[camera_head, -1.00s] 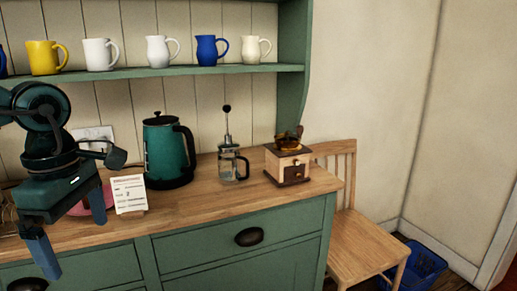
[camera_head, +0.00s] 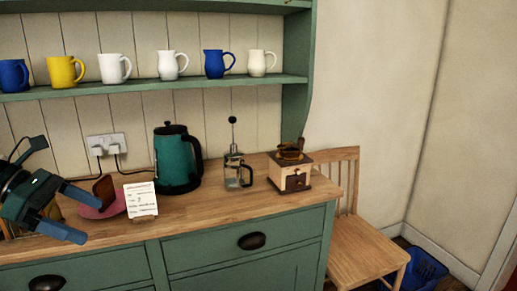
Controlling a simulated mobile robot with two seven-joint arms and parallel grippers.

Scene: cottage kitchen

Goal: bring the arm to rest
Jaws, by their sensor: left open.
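My left gripper (camera_head: 82,214) is at the left of the head view, over the left part of the wooden counter (camera_head: 215,222). Its two blue fingers are spread and point to the right, with nothing between them. My left arm comes in at the left edge. My right gripper is not in the picture. A pink thing (camera_head: 113,207) with a brown piece (camera_head: 104,188) in it lies just beyond the fingers. A white printed card (camera_head: 141,199) stands to the right of the fingers, apart from them.
A green kettle (camera_head: 175,162), a glass press (camera_head: 234,172) and a coffee grinder (camera_head: 289,170) stand along the counter. A shelf (camera_head: 200,85) with several mugs hangs above. A wooden chair (camera_head: 360,245) and a blue crate (camera_head: 427,268) are at the right. The counter's front is clear.

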